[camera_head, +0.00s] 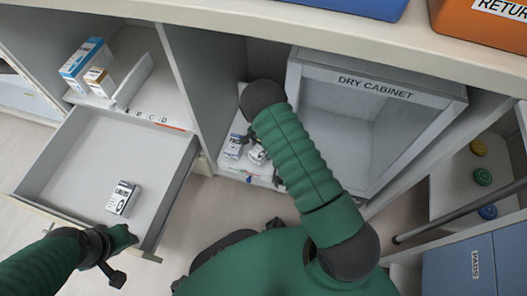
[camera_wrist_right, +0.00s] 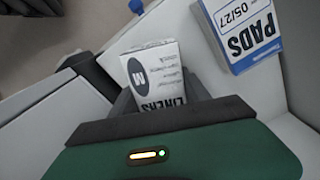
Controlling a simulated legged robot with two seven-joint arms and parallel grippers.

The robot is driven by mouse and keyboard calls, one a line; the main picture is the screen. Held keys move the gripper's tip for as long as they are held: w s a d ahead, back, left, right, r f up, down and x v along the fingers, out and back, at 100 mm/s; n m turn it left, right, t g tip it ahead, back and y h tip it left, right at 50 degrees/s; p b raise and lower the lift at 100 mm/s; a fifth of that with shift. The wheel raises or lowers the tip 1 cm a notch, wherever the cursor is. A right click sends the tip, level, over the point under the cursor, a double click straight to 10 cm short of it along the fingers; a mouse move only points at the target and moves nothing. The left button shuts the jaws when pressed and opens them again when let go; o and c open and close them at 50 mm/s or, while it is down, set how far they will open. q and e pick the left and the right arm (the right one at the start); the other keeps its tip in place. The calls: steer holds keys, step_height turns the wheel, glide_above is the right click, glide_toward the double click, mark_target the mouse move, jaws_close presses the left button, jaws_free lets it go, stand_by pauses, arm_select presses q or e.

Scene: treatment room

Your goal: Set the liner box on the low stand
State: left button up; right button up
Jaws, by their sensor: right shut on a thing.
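My right gripper (camera_head: 254,148) is shut on a white liner box (camera_wrist_right: 155,75), whose printed "LINERS" and "M" show upside down in the right wrist view. In the head view this box (camera_head: 258,155) is partly covered by my arm, beside a blue-and-white pads box (camera_head: 233,146). Both are over a low white stand-like surface (camera_head: 262,182); whether the held box touches it I cannot tell. Another liner box (camera_head: 123,198) lies in the open drawer. My left gripper (camera_head: 118,262) is by the drawer's front corner, its fingers unclear.
The open drawer (camera_head: 90,145) juts out at the left. Blue and orange boxes (camera_head: 88,62) stand on the shelf behind it. The dry cabinet (camera_head: 375,85) is right of my right arm. The pads box (camera_wrist_right: 240,35) stands close right of the held box in the wrist view.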

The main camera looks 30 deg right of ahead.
arm_select(q)
steer(key=shift+d, duration=0.1)
arm_select(e)
steer(key=shift+d, duration=0.1)
steer(key=o, duration=1.6)
step_height(320, 180, up, 8)
steer(key=p, duration=0.5)
steer(key=shift+f, duration=0.1)
arm_select(q)
steer(key=v, duration=0.2)
steer(key=w+v, duration=0.1)
steer(key=v, duration=0.1)
steer(key=shift+r, duration=0.5)
arm_select(e)
steer(key=shift+f, duration=0.1)
